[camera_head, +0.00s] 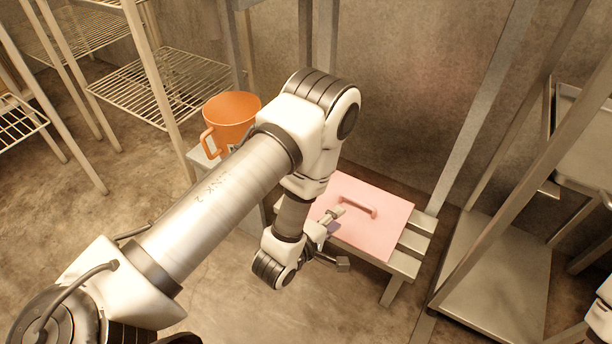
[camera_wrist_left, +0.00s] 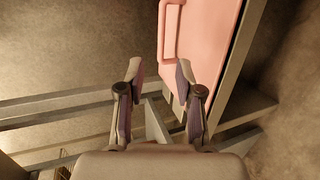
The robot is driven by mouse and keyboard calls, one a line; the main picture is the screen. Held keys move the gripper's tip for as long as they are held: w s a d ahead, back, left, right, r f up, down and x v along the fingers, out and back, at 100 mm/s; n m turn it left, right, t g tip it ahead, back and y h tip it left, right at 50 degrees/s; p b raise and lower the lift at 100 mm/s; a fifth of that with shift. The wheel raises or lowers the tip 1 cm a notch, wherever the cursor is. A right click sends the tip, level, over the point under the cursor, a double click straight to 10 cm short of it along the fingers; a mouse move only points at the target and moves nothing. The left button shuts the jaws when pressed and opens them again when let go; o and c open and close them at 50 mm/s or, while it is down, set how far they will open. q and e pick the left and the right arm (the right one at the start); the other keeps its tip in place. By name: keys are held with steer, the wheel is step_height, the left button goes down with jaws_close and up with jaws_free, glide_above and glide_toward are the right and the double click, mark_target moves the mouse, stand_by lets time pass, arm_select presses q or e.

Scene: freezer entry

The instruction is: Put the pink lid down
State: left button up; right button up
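The pink lid (camera_head: 385,222) lies flat on a slatted metal bench (camera_head: 404,262), with its raised bar handle (camera_head: 357,205) facing up. My left gripper (camera_head: 338,238) is open and empty, near the front left edge of the lid. In the left wrist view its two fingers (camera_wrist_left: 160,82) are spread apart with nothing between them. There the lid (camera_wrist_left: 212,45) fills the upper right, and its handle (camera_wrist_left: 168,32) lies beyond the fingertips, clear of them. My arm hides the lid's left part in the head view.
An orange pitcher (camera_head: 231,115) stands on a light surface (camera_head: 207,160) left of my arm. Wire shelves (camera_head: 165,85) stand at the back left. A metal rack with a lower shelf (camera_head: 495,265) stands at the right. The concrete wall is behind the bench. Floor in front is clear.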

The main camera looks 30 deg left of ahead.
arm_select(q)
steer(key=s+a+f+m+g+y, duration=0.2)
steer(key=s+a+f+m+g, duration=0.2)
steer(key=s+f+m+g, duration=0.65)
steer(key=s+a+f+m+g, duration=0.1)
steer(key=s+m, duration=0.4)
steer(key=s, duration=0.9)
steer(key=shift+a+m+g, duration=0.35)
steer(key=shift+a+g, duration=0.1)
steer(key=shift+g, duration=0.7)
